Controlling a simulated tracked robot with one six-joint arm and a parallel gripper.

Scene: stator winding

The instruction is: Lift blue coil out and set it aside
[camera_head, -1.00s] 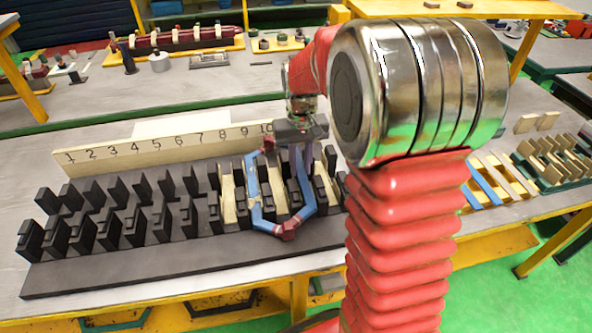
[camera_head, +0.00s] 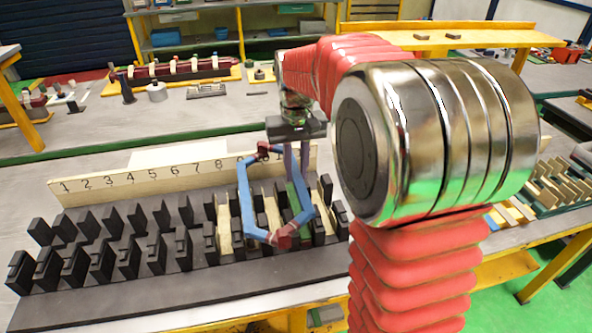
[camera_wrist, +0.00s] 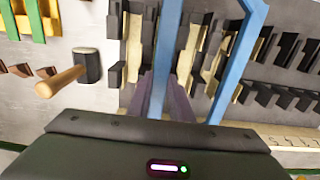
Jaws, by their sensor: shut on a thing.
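The blue coil (camera_head: 245,200) is a six-sided loop with dark red ends. It is held slightly tilted above the black slotted stator block (camera_head: 130,290), near the higher numbers of the strip. My gripper (camera_head: 297,165) is shut on its right leg, with purple-grey fingers either side. In the wrist view, my gripper (camera_wrist: 167,82) grips one blue leg, and the coil's other leg (camera_wrist: 240,60) runs free to the right. Part of the coil's right leg is hidden by the fingers in the head view. Whether its lower end clears the slots fully is hard to tell.
A numbered wooden strip (camera_head: 135,178) stands behind the block. Pale liners (camera_head: 224,228) sit in several slots. A mallet (camera_wrist: 88,68) lies beside the block in the wrist view. A rack of wooden pieces (camera_head: 560,188) stands at right. Bare table lies behind the strip.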

